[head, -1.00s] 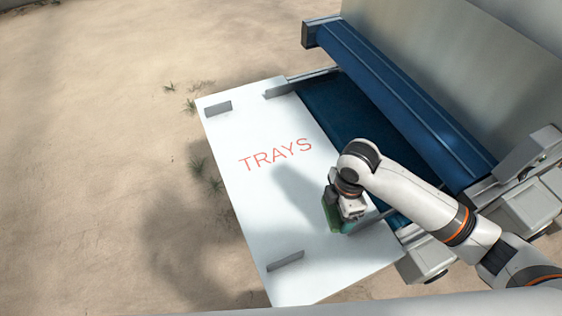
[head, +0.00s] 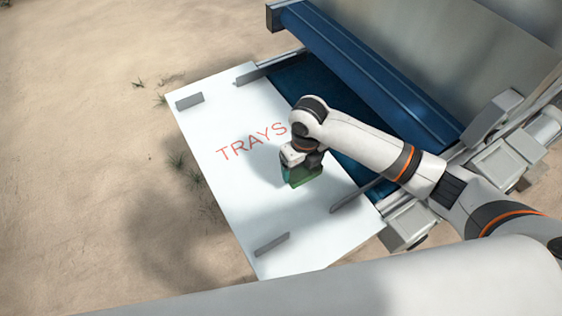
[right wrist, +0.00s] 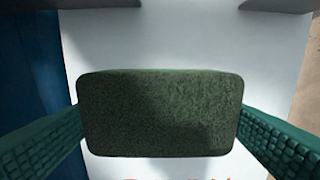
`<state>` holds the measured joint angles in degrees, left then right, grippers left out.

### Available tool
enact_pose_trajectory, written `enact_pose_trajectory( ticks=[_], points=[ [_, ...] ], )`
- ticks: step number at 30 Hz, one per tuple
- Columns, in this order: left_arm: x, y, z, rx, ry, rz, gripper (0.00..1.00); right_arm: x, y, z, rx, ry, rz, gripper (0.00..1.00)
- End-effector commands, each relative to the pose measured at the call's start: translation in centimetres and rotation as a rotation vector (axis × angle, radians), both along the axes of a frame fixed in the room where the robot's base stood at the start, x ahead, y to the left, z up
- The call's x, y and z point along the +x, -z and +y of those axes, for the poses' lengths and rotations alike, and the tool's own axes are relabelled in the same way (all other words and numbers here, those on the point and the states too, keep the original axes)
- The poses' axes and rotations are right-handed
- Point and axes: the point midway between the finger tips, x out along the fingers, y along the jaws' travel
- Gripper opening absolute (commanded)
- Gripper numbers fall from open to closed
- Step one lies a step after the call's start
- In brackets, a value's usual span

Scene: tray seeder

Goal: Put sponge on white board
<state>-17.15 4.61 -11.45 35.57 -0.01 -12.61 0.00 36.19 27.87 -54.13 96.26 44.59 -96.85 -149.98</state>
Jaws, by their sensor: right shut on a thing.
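A green sponge (head: 302,176) is held in my right gripper (head: 303,168). In the right wrist view the dark green sponge (right wrist: 160,113) spans the space between the two green ridged fingers. The white board (head: 218,185), with red "TRAYS" lettering, lies below it. The sponge is over the right-hand part of the board, just right of the lettering. I cannot tell whether it touches the board or hangs a little above it. My left gripper is not in view.
A blue belt (head: 288,86) and a blue beam (head: 370,75) of the machine adjoin the board on the right. Small grey metal guides (head: 272,244) stand on the board's edges. The board's middle is otherwise bare. Sandy ground (head: 80,150) lies to the left.

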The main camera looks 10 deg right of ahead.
Motion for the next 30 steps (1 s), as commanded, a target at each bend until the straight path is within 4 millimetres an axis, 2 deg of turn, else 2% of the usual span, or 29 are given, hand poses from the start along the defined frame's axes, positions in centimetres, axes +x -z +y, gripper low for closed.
enact_pose_trajectory(
  ticks=[3,15,28,29,30],
  points=[
    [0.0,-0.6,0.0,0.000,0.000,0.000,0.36,-0.1,2.2,0.0,-0.001,0.003,0.005,0.67],
    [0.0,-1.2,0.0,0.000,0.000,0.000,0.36,-0.1,7.1,0.0,0.000,0.005,0.002,0.67],
    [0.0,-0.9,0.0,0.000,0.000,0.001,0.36,0.0,8.1,-0.1,-0.001,0.004,-0.001,0.67],
    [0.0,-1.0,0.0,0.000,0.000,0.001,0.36,0.0,8.0,-0.1,-0.001,0.004,-0.001,0.88],
    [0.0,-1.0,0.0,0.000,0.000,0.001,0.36,0.0,7.9,-0.1,-0.001,0.004,-0.001,0.95]
  ],
)
